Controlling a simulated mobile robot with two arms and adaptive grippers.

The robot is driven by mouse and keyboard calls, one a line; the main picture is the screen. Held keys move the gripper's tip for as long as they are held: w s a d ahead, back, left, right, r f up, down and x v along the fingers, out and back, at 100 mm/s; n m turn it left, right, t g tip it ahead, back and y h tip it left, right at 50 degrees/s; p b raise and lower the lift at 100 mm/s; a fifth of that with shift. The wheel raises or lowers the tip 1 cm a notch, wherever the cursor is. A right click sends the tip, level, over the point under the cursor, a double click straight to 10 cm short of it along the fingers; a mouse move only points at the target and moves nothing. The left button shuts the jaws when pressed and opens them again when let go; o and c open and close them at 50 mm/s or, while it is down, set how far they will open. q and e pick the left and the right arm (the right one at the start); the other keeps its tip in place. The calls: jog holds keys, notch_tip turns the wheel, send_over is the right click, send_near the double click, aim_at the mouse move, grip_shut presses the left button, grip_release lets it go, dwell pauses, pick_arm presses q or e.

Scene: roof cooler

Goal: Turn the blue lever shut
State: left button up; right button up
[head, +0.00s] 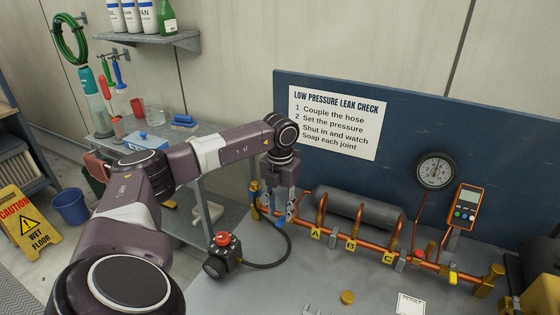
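My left gripper (281,214) points down at the left end of the copper pipe manifold (343,240). A small blue part (280,223) shows right at its fingertips; it may be the blue lever, mostly hidden by the fingers. I cannot tell whether the fingers touch it or how far apart they are.
A black hose (286,254) loops from a pump with a red knob (223,240) to the manifold's left end. A gauge (435,171), an orange meter (466,207) and a yellow lever (453,276) are at the right. A brass cap (347,297) lies on the bench front.

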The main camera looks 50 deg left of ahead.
aim_at(280, 219)
pick_arm(q)
notch_tip(280, 219, up, 10)
dwell(0.3)
jog(key=shift+f, duration=0.1)
dwell(0.3)
